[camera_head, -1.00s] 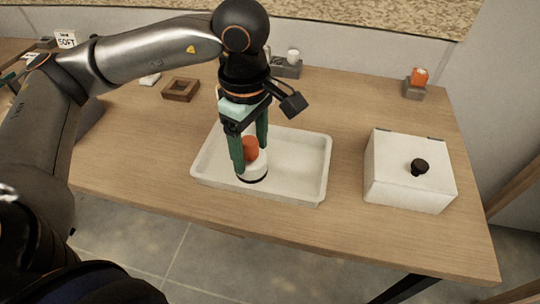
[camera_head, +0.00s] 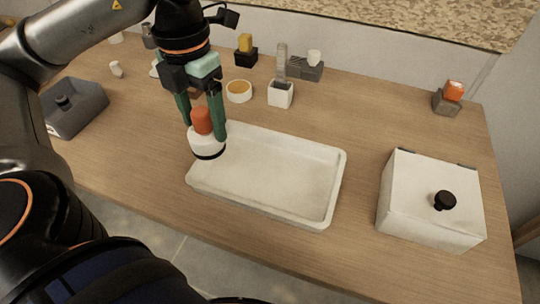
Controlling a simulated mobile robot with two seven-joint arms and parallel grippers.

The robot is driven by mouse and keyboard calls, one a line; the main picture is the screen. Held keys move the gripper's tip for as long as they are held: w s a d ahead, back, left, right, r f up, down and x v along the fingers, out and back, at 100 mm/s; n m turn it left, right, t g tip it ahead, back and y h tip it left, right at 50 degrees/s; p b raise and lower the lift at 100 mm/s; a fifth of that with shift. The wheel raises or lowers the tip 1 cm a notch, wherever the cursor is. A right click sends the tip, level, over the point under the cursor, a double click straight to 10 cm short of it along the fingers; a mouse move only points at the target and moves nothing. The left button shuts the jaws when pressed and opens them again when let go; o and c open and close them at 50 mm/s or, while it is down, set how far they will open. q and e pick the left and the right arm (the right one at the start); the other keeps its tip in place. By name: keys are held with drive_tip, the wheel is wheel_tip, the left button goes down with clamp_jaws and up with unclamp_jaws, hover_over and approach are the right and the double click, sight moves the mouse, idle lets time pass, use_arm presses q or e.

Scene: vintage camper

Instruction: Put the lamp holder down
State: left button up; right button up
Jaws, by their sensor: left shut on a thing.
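The lamp holder (camera_head: 207,142) is a white round piece with a black bottom rim and an orange-red top (camera_head: 201,120). My left gripper (camera_head: 205,132) comes down from above, with one green finger on each side, and is shut on it. The lamp holder is upright. It shows over the left back corner of the white tray (camera_head: 335,190); whether it hangs above the rim or touches it I cannot tell. The rest of the tray is empty. My right gripper is not in view.
A white box with a black knob (camera_head: 430,205) stands right of the tray. A grey box (camera_head: 75,108) is at the left. A round orange-filled dish (camera_head: 239,92), a white square holder (camera_head: 281,94) and other small items line the back. Bare wood lies between tray and white box.

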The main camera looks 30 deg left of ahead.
use_arm(q)
drive_tip(key=w+d+f, duration=0.2)
drive_tip(key=f, duration=0.1)
drive_tip(key=w+d+f, duration=0.3)
drive_tip(key=f, duration=0.1)
drive_tip(key=w+d+f, duration=0.2)
drive_tip(key=f, duration=0.2)
drive_tip(key=shift+w+d+f+p, duration=0.25)
drive_tip(key=shift+d+p, duration=0.05)
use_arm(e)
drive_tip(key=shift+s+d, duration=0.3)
use_arm(q)
drive_tip(key=shift+f, duration=0.1)
drive_tip(key=shift+f+b, duration=0.15)
drive_tip(key=shift+b, duration=0.15)
drive_tip(key=o, duration=1.5)
drive_tip(key=shift+o, duration=0.2)
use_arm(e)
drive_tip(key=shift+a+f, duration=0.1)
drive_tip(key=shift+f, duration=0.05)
